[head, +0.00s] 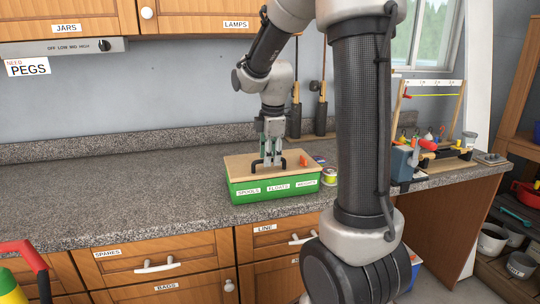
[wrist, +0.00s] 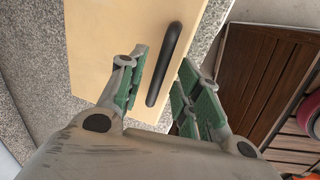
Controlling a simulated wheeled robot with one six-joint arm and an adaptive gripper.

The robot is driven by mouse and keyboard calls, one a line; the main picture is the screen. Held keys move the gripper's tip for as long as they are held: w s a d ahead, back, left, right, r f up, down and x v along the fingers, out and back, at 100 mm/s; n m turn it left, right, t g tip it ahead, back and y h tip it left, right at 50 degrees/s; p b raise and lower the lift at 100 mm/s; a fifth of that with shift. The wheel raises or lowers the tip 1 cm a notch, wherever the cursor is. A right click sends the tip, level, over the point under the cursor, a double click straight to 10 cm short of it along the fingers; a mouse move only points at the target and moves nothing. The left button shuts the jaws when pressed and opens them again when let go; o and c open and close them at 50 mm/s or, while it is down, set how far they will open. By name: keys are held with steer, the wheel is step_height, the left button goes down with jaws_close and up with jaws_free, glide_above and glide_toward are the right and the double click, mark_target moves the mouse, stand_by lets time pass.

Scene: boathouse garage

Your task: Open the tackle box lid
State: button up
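The tackle box (head: 275,190) is a green box on the grey speckled counter, labelled SPOOLS, FLOATS and WEIGHTS on its front. Its flat tan lid (head: 240,166) lies shut on top, with a black bar handle (head: 283,163). My gripper (head: 268,160) points down at the handle. In the wrist view, the green-padded fingers (wrist: 164,65) are apart, one on each side of the black handle (wrist: 165,55), with gaps showing. The pale lid also fills much of the wrist view (wrist: 100,45). Whether a finger touches the handle is not clear.
A yellow-rimmed spool (head: 329,177) stands at the box's right end. A blue-grey vise (head: 404,162) and a rack of small items are farther right. Upright dark-handled tools (head: 321,115) lean at the wall behind. The counter (head: 110,195) left of the box is clear.

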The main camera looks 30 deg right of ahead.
steer(key=shift+f, duration=0.1)
jaws_close()
